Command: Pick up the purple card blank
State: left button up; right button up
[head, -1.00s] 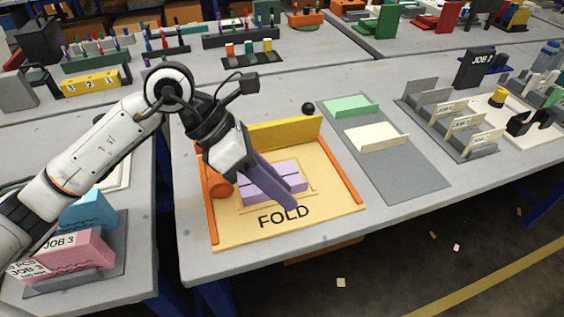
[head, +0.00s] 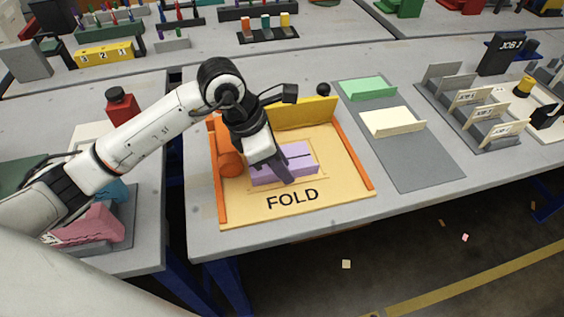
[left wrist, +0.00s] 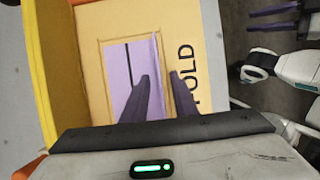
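The purple card blank (head: 298,152) lies on the tan folding board (head: 345,192) marked FOLD. A dark crease runs along it, and its near edge appears to stand up as a flap. My left gripper (head: 287,180) is over the card's front edge and hides part of it. In the left wrist view the two dark fingers (left wrist: 160,76) are apart, with the raised edge of the card (left wrist: 117,75) between or just beyond their tips; I cannot tell contact. My right gripper (left wrist: 273,19) shows at the upper right of the wrist view, its fingers apart and empty.
The board has a yellow back wall (head: 306,113), orange side rails and an orange cylinder (head: 229,160). A grey mat (head: 412,160) to the right holds a green card (head: 368,89) and a cream card (head: 393,121). Pink card pieces (head: 90,225) stand at the left.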

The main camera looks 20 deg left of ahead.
pick_arm(q)
jog(key=shift+f, duration=0.25)
grip_shut()
